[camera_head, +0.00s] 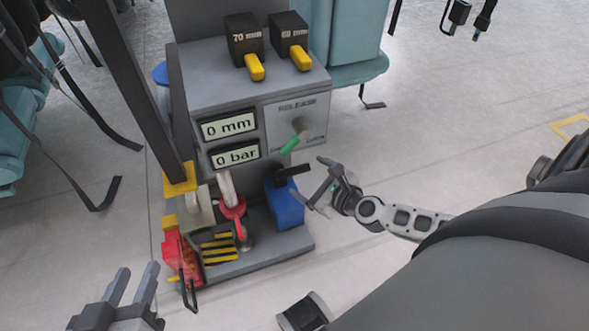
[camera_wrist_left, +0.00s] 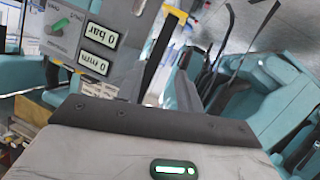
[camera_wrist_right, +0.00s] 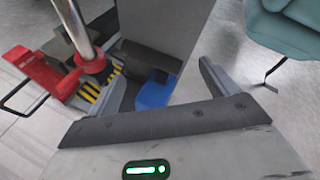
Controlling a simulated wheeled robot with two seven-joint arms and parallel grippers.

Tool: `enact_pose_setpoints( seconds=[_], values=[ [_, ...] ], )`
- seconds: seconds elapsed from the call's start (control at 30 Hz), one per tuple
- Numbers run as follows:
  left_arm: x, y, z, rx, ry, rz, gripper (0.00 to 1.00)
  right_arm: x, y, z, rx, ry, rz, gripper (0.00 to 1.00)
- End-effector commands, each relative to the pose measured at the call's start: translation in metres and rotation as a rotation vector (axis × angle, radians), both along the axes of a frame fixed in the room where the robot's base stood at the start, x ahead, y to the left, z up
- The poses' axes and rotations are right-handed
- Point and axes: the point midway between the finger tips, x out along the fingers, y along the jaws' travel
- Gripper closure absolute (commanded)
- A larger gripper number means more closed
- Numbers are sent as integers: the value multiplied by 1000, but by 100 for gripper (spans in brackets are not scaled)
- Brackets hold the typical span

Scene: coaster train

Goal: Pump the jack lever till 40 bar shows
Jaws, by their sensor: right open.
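The jack lever (camera_head: 226,188) is a pale metal rod with a red collar, rising from the grey jack unit (camera_head: 222,85). It also shows in the right wrist view (camera_wrist_right: 80,32). The lower display (camera_head: 236,155) reads 0 bar and the upper one (camera_head: 229,125) 0 mm. Both readings also show in the left wrist view. My right gripper (camera_head: 322,184) is open and empty, right of the lever and apart from it, near a blue block (camera_head: 286,206) with a black bar. My left gripper (camera_head: 132,288) is open and empty at the lower left, apart from the unit.
A release panel with a green-tipped handle (camera_head: 290,145) is on the unit's front. Two black blocks marked 70 mm (camera_head: 244,38) and 60 mm (camera_head: 288,32) sit on top. A red device (camera_head: 179,257) stands at the lower left.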

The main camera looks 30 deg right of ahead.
Motion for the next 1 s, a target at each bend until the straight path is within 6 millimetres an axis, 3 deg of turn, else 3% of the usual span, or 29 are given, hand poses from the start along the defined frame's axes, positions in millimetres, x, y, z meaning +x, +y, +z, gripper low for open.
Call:
enact_pose_setpoints(
  seconds=[0.1, 0.33, 0.77, 0.97, 1.0],
  values=[
    [-1, -1, 0, -14, -21, -2, 64, 25, 3, -11, -1, -4, 0, 14],
    [-1, -4, 2, -61, -30, -2, 64, 56, 6, -23, -1, -1, 1, 14],
    [3, -6, 13, -86, -53, -4, 64, 64, 7, -25, -1, 0, 1, 14],
    [3, -6, 13, -87, -55, -3, 64, 64, 7, -25, -1, 0, 1, 67],
    [3, -6, 13, -87, -54, -4, 64, 64, 7, -25, 1, 0, 0, 72]
  ],
)
